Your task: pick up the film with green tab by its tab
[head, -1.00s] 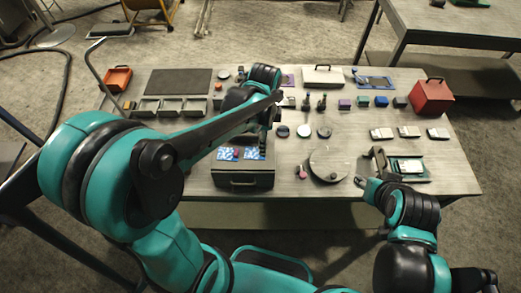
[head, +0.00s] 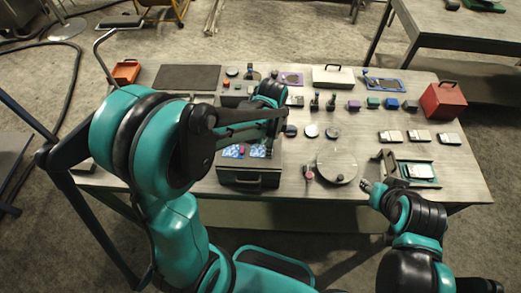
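Two blue-and-white patterned films (head: 232,152) lie side by side on top of a dark drawer box (head: 248,178) at the front middle of the table. A small red spot shows between them; I cannot make out a green tab on either. My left gripper (head: 270,136) is just above the right film, pointing down, partly hidden by my arm link. Its fingers are too small and dark to tell if they are open or shut. My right gripper (head: 369,186) is at the table's front edge, left of a fixture holding a pale device (head: 420,171); its finger state is unclear.
A round clear disc (head: 338,165) lies right of the box. Several small coloured blocks and dark bottles stand behind it. A red box (head: 443,101) is at the right, an orange tray (head: 126,71) and dark mat (head: 187,78) at the back left. Bare table shows at centre right.

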